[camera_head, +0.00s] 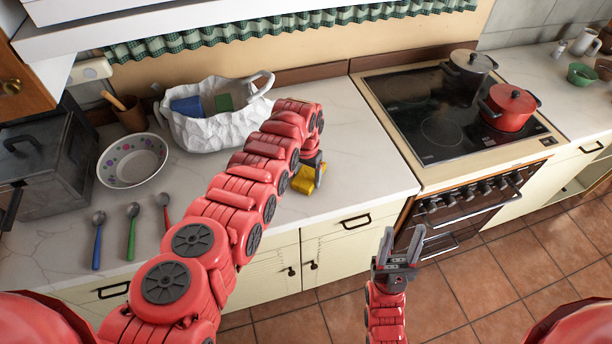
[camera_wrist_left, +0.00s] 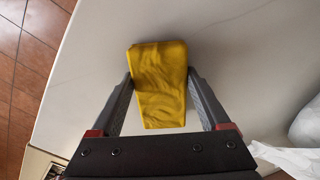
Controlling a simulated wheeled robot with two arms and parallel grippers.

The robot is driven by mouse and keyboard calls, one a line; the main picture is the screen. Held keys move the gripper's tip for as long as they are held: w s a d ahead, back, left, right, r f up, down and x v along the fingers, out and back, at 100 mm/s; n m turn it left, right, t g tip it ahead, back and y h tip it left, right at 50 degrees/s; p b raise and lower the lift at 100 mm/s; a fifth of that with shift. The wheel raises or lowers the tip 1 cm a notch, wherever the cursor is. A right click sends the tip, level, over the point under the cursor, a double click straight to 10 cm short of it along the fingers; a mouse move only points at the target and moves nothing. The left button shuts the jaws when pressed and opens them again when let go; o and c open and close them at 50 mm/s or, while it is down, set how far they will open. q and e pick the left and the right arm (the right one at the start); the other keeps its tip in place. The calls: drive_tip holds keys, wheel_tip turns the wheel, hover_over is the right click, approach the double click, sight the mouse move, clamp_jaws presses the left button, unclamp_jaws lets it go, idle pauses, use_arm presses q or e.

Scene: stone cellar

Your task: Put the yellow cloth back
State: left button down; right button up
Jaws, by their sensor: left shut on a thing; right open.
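The yellow cloth (camera_head: 307,178) is at the front right part of the left counter, partly hidden by my left arm in the head view. In the left wrist view the folded yellow cloth (camera_wrist_left: 160,82) is between the fingers of my left gripper (camera_wrist_left: 160,95), which is shut on it. I cannot tell whether the cloth touches the counter. In the head view my left gripper (camera_head: 312,170) points down at it. My right gripper (camera_head: 398,250) is open and empty, in front of the cabinets and above the tiled floor.
A white crumpled-looking basket (camera_head: 205,132) holds a blue and a green item behind my left arm. A patterned bowl (camera_head: 132,160) and several spoons (camera_head: 133,230) lie left. The stove (camera_head: 430,125) at right carries a red pot (camera_head: 508,107) and a dark pot (camera_head: 467,78). Counter right of the cloth is clear.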

use_arm(q)
drive_tip(key=shift+f, duration=0.15)
unclamp_jaws()
drive_tip(key=shift+r, duration=0.2)
